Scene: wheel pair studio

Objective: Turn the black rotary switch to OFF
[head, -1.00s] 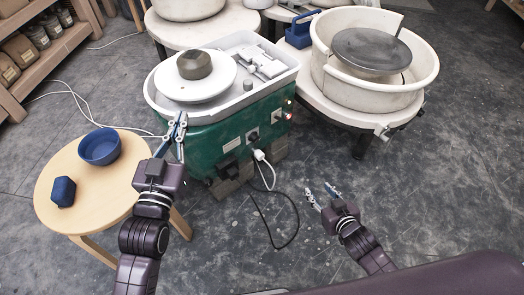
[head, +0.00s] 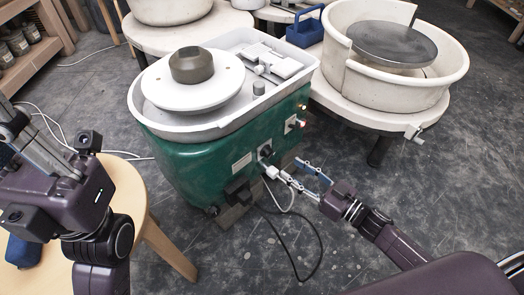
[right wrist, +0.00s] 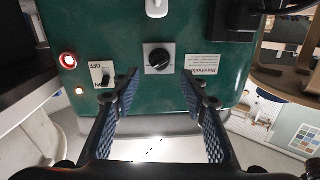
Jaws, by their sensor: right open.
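The black rotary switch (head: 265,152) sits on the green end panel of the pottery wheel (head: 190,165). In the right wrist view the round black knob (right wrist: 159,57) is on a pale square plate, with a light mark on it; its exact setting is too small to read. My right gripper (head: 298,170) is open and empty, pointing at the panel. In the right wrist view its fingertips (right wrist: 160,80) stand apart, left and right of the knob's line, with a gap to the knob. My left gripper (head: 28,150) is large at the left edge, away from the switch; its jaw state is unclear.
A separate toggle switch (right wrist: 103,76) marked ON/OFF and a glowing red button (right wrist: 68,60) are on the same panel. A second wheel (head: 393,85) stands to the right. A wooden stool (head: 160,235) is at left.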

